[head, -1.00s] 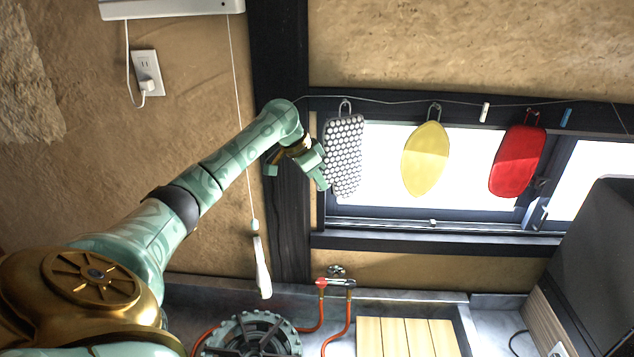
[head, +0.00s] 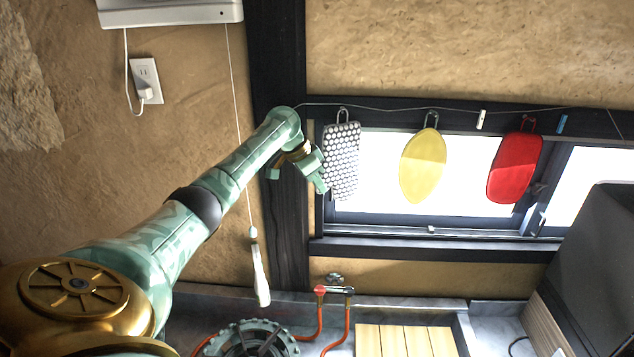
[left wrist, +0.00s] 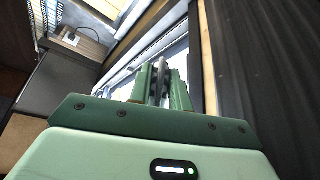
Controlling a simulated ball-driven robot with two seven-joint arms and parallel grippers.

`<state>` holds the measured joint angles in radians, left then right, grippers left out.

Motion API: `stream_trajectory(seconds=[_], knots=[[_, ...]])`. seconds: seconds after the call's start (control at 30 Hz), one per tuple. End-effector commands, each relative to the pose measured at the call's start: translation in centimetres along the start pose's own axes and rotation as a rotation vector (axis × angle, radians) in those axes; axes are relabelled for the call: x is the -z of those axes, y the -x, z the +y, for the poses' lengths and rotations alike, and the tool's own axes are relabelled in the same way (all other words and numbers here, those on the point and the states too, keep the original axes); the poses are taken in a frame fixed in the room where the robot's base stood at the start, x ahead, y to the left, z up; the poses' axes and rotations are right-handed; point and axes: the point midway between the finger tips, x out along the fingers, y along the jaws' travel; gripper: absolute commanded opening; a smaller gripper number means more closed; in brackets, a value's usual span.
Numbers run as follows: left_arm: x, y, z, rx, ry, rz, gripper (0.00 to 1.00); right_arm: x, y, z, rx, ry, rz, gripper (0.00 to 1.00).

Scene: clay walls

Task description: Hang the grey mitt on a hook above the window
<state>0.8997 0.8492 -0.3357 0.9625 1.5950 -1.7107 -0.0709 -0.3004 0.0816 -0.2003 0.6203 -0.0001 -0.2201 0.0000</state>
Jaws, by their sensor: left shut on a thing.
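The grey mitt (head: 342,165), covered in pale dots, hangs upright at the left end of the window. Its loop is at a hook (head: 343,115) on the dark beam; I cannot tell whether the hook bears its weight. My left gripper (head: 322,172) is shut on the mitt's left edge. In the left wrist view, the gripper (left wrist: 161,88) has a thin strip of the mitt (left wrist: 159,70) between its fingers. A yellow mitt (head: 423,165) and a red mitt (head: 515,168) hang to the right. My right gripper is not in view.
A dark post (head: 285,220) stands behind my left wrist. A thin wire (head: 390,104) with clips runs along the beam. A pull cord (head: 260,275) hangs left of the post. Below are a burner (head: 255,340), red pipes and a wooden board (head: 405,340).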

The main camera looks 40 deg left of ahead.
Motion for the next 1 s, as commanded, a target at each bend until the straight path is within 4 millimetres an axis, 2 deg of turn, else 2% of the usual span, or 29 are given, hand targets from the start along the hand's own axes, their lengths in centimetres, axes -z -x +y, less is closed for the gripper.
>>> stream_trajectory(seconds=[0.33,0.37,0.4,0.43,0.77,0.87,1.0], knots=[[-0.1,-0.1,0.0,-0.001,0.000,-0.005,0.00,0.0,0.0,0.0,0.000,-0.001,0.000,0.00],[-0.1,-0.1,0.0,-0.001,0.000,-0.005,0.28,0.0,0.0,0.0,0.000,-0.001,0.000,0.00],[-0.1,-0.1,0.0,-0.001,0.000,-0.004,0.39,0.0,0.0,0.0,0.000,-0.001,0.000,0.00],[-0.1,-0.1,0.0,-0.001,0.000,-0.004,0.45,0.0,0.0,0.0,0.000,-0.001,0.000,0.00],[-0.1,0.2,0.0,0.001,0.000,-0.002,0.45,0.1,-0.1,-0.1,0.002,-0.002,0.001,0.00],[-0.1,1.4,-0.1,0.001,-0.001,0.000,0.45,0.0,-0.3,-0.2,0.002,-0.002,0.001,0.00],[-0.1,4.6,-0.1,0.004,-0.001,-0.001,0.45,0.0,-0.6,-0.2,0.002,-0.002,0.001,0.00]])
